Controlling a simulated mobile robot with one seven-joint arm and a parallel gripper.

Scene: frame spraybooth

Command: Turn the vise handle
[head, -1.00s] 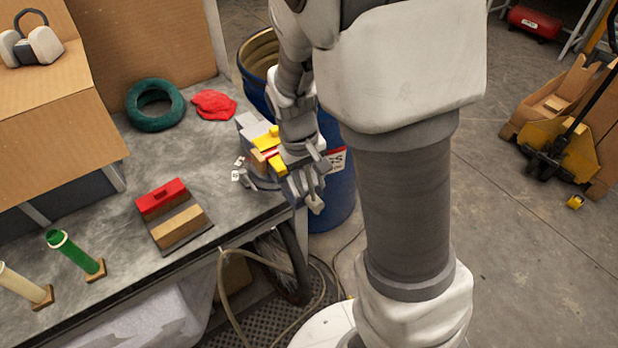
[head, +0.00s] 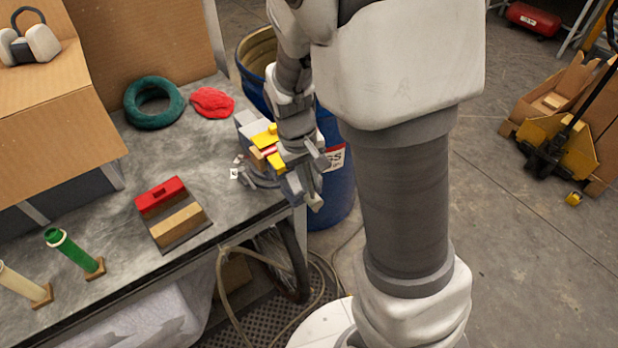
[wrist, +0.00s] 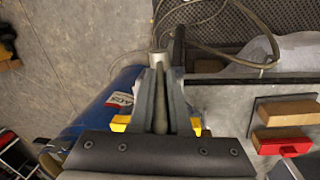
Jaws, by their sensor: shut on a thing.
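The vise (head: 247,124) is a grey body with yellow and red parts at the right corner of the workbench. My arm and gripper cover much of it in the head view. My gripper (head: 312,190) is at the vise's front, just past the bench edge. In the wrist view my gripper (wrist: 161,92) has its two fingers closed on the vise handle (wrist: 159,58), a grey bar with a thicker round end that shows beyond the fingertips. The rest of the handle is largely hidden between the fingers.
A blue drum (head: 338,190) stands close beside the bench corner. On the workbench (head: 120,245) are a green ring (head: 135,116), a red cloth (head: 212,102), a red-and-wood block tool (head: 180,218) and a green tube (head: 75,250). A hose (head: 232,290) hangs under the bench.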

